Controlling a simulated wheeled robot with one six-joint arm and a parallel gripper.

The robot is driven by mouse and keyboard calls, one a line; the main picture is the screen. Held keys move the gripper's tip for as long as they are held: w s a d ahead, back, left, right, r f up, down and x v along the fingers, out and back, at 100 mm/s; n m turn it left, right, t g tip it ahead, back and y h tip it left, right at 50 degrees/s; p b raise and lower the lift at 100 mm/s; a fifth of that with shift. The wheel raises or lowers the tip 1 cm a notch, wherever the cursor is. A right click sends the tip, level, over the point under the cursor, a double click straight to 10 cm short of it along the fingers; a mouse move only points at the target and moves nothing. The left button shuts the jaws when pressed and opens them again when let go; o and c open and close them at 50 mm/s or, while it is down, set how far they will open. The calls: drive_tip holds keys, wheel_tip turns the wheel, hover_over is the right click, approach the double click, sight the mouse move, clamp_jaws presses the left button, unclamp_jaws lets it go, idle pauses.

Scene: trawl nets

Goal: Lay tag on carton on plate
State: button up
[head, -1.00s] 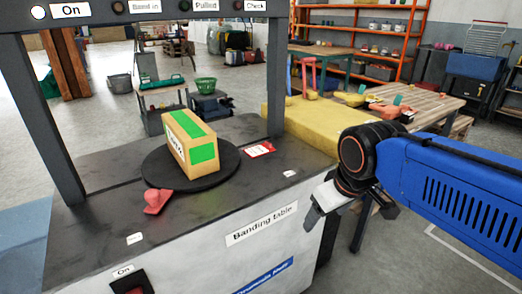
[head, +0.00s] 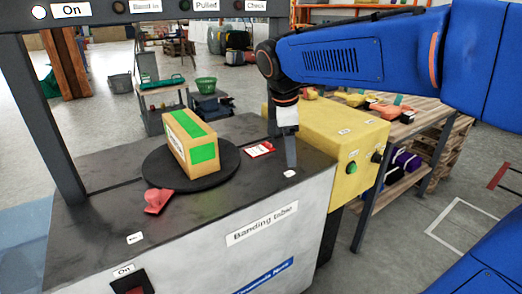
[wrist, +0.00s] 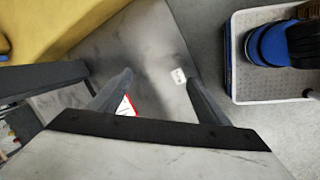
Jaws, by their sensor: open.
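The carton (head: 190,143), tan with green strips and a white label, stands on the round black plate (head: 222,172) on the banding table. The red and white tag (head: 260,149) lies flat on the table, right of the plate. My gripper (head: 291,162) points down over the table's right part, just right of the tag and apart from it. In the wrist view my gripper (wrist: 159,76) is open with nothing between its fingers. The tag (wrist: 126,108) shows there at the left finger, which partly hides it.
A red handled object (head: 157,200) lies at the plate's front edge. The frame's dark posts (head: 55,140) rise at the table's left and back. A yellow box (head: 345,140) with buttons adjoins the table on the right. The table's front right top is mostly clear.

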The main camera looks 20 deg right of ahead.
sight(268, 142)
drive_tip(key=w+a+n, duration=0.1)
drive_tip(key=w+n, duration=0.1)
drive_tip(key=w, duration=0.2)
drive_tip(key=w+a+r+n+h, duration=0.1)
drive_tip(key=w+a+n, duration=0.1)
drive_tip(key=w, duration=0.2)
drive_tip(key=w+a+n, duration=0.2)
drive_tip(key=w+n, duration=0.1)
drive_tip(key=w, duration=0.1)
drive_tip(key=shift+w+a+r+g+h, duration=0.1)
drive_tip(key=shift+r+g+h, duration=0.2)
drive_tip(key=shift+r+h, duration=0.1)
drive_tip(key=shift+w+f, duration=0.1)
drive_tip(key=shift+w, duration=0.05)
drive_tip(key=shift+w+x, duration=0.2)
drive_tip(key=shift+x, duration=3.45)
drive_tip(key=shift+c, duration=0.6)
drive_tip(key=c, duration=1.1)
